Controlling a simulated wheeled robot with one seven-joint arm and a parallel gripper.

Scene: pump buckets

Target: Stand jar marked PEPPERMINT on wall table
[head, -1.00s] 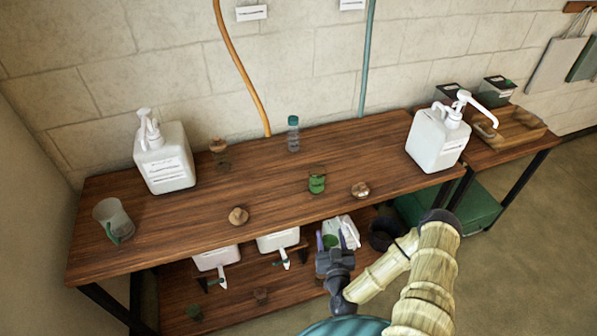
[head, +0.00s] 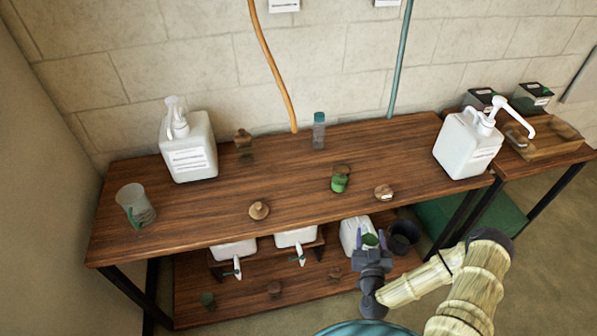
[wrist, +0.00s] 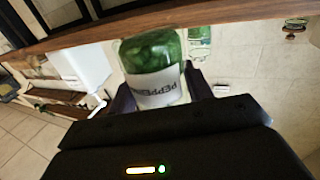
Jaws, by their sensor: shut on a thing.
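My gripper (head: 373,256) is shut on a small clear jar with green contents (head: 369,241), in front of the long table's front edge. In the wrist view the jar (wrist: 155,70) sits between the fingers. Its white label shows "PEPPE", with the rest cut off by the curve. The wooden wall table (head: 290,185) runs along the block wall, with its top behind and above my gripper in the head view. The jar is apart from the tabletop.
On the table stand two white pump containers (head: 188,148) (head: 466,145), a clear beaker (head: 136,206), a blue-capped bottle (head: 319,131), a green jar (head: 340,183) and cork-topped jars (head: 259,210). The lower shelf holds white jugs and a dark bucket (head: 403,237). Bare wood lies between them.

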